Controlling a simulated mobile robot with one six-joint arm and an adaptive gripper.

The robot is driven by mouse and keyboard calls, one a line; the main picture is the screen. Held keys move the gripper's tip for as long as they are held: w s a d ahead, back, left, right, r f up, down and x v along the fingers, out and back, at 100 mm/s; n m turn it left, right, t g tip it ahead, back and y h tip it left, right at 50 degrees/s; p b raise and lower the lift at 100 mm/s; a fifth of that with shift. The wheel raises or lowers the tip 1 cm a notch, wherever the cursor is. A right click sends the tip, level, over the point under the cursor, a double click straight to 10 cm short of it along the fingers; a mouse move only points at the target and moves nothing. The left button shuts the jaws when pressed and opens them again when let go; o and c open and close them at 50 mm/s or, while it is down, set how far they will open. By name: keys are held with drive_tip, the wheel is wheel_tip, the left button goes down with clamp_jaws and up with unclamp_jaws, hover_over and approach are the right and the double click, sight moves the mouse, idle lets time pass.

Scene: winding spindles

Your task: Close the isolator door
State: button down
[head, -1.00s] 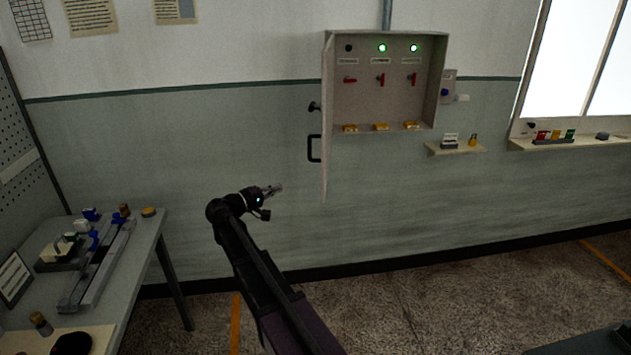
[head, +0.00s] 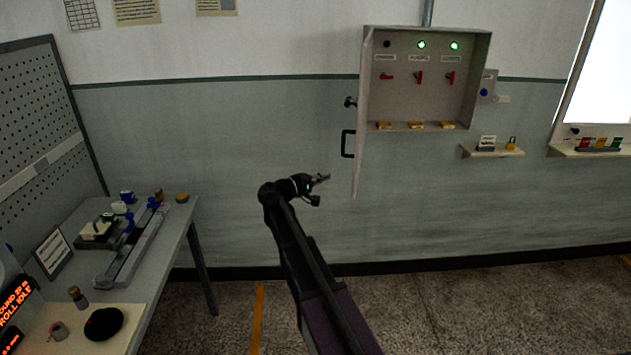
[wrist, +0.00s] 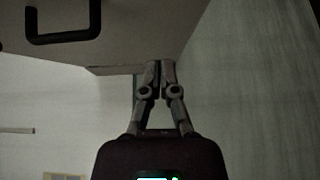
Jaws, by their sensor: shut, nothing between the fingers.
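The isolator box (head: 425,100) is on the wall, with its door (head: 357,180) standing open at its left side, nearly edge-on to the head camera. The door carries a black handle (head: 346,144) and a black knob (head: 350,102). My gripper (head: 324,178) is shut and empty, lower left of the handle in the head view. In the wrist view the closed fingertips (wrist: 155,66) overlap the lower edge of the grey door panel (wrist: 140,28), and the handle (wrist: 62,38) is at upper left. Whether the fingers touch the door cannot be told.
Inside the box are red switches (head: 419,77) and two lit green lamps. A small shelf (head: 492,152) is at right of the box. A workbench (head: 170,240) with several parts stands at left. The wall and floor below the box are clear.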

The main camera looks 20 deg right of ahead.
drive_tip(key=s+d, duration=0.1)
drive_tip(key=d, duration=0.6)
drive_tip(key=shift+d, duration=0.15)
drive_tip(key=shift+s, duration=0.2)
